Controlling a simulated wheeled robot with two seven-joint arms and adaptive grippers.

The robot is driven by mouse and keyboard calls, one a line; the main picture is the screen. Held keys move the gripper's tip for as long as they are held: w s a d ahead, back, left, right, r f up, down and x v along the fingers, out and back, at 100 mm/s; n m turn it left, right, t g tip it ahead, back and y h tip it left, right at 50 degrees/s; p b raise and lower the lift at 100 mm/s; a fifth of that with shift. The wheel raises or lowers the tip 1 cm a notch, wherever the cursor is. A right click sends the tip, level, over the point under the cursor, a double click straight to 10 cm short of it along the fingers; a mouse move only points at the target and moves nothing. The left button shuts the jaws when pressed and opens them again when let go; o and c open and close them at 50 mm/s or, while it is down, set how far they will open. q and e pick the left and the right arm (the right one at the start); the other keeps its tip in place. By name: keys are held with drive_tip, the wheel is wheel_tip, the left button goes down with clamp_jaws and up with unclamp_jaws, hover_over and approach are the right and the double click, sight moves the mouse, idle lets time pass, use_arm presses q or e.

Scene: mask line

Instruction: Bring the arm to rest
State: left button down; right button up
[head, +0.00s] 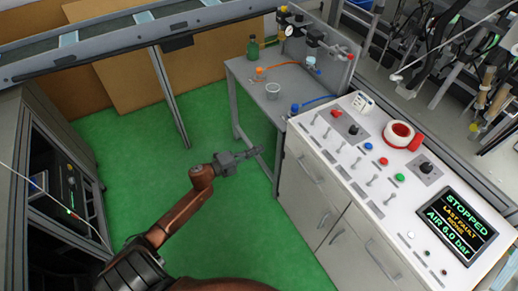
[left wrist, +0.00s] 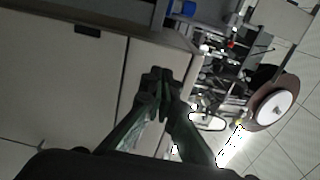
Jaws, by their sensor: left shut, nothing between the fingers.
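My left arm (head: 172,222) reaches forward from the bottom of the head view, above the green floor. Its left gripper (head: 256,153) is in front of the grey side table's leg and left of the control console, in the air with nothing held. In the left wrist view the fingers (left wrist: 160,85) come together at the tips, shut and empty. My right gripper is in neither view.
The white control console (head: 345,165) stands at right, with switches, buttons, a red-and-white roll (head: 399,134) and a screen (head: 456,226) reading STOPPED. A dark cabinet (head: 60,180) stands left. Green floor (head: 135,150) is open between.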

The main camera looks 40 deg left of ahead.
use_arm(q)
drive_tip(key=s+a+f+n+g+y+p, duration=0.1)
drive_tip(key=s+a+f+n+y+p, duration=0.3)
drive_tip(key=f, duration=0.5)
drive_tip(key=s+a+f+n+g+y+p, duration=0.1)
drive_tip(key=s+a+f+n+g+y, duration=0.15)
drive_tip(key=s+f+n, duration=0.4)
drive_tip(key=s+f+n+g+y+p, duration=0.1)
drive_tip(key=s+f+n+g+p, duration=0.2)
drive_tip(key=s+f, duration=1.15)
drive_tip(key=s+d+f+n+g+p, duration=0.25)
drive_tip(key=s+f, duration=0.35)
drive_tip(key=s, duration=0.4)
drive_tip(key=s+d+f+n+g+p, duration=0.15)
drive_tip(key=s+d+f, duration=0.25)
drive_tip(key=s+f, duration=0.4)
drive_tip(key=s+d+f+n+g+p, duration=0.1)
drive_tip(key=s+d, duration=0.3)
drive_tip(key=s, duration=0.7)
drive_tip(key=s+d+f+n+g+p, duration=0.1)
drive_tip(key=s+d+g, duration=0.3)
drive_tip(key=s, duration=0.8)
drive_tip(key=shift+s+d+f+n+g, duration=0.2)
drive_tip(key=shift+s+d+n+g, duration=0.2)
drive_tip(key=shift+n, duration=0.35)
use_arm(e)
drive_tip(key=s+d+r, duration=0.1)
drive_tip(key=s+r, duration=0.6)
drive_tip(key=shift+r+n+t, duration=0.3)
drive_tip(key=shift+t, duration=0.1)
